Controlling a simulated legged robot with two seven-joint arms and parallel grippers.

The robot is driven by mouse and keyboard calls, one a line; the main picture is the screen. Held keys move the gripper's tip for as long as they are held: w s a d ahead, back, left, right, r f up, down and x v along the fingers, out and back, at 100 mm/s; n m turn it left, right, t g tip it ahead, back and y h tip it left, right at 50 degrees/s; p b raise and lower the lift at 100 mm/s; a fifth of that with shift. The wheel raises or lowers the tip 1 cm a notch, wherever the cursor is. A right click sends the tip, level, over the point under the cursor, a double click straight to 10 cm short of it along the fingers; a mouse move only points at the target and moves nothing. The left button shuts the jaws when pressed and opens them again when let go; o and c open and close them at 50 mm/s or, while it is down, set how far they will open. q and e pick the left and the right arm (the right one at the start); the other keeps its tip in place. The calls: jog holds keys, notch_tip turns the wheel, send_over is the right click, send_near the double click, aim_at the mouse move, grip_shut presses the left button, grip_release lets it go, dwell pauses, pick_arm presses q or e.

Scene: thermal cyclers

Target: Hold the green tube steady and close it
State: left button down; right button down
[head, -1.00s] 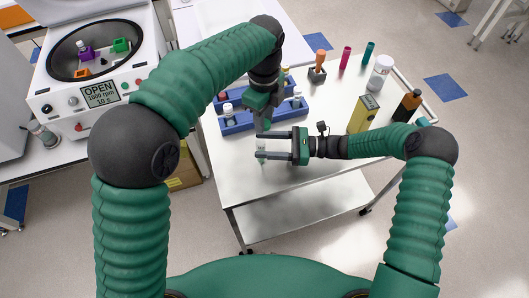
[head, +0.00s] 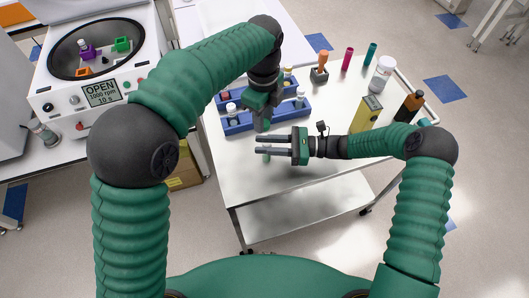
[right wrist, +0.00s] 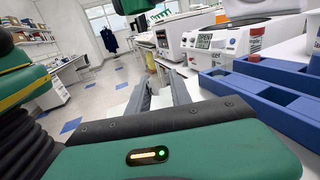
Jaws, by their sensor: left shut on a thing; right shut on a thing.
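The green tube (head: 266,156) is small and mostly hidden; a green bit of it shows just below my right gripper's fingers in the head view. My right gripper (head: 262,145) reaches in from the right with its fingers level and is shut on the tube. My left gripper (head: 262,122) points down from above, directly over the right fingers. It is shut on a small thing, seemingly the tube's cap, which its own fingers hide. Whether cap and tube touch cannot be told.
A blue rack (head: 238,127) with several capped tubes stands just behind the grippers on the metal cart (head: 245,185). A yellow box (head: 366,113), brown bottle (head: 410,106) and white jar (head: 382,73) stand at right. An open centrifuge (head: 97,62) is at left. The cart's front is clear.

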pick_arm(q)
jog(key=shift+a, duration=0.1)
jog(key=shift+d, duration=0.25)
dwell(0.5)
send_over(266, 141)
notch_tip(266, 141, down, 5)
jog(key=shift+w+d, duration=0.1)
dwell(0.5)
jog(key=shift+f, duration=0.85)
jog(key=shift+f, duration=0.55)
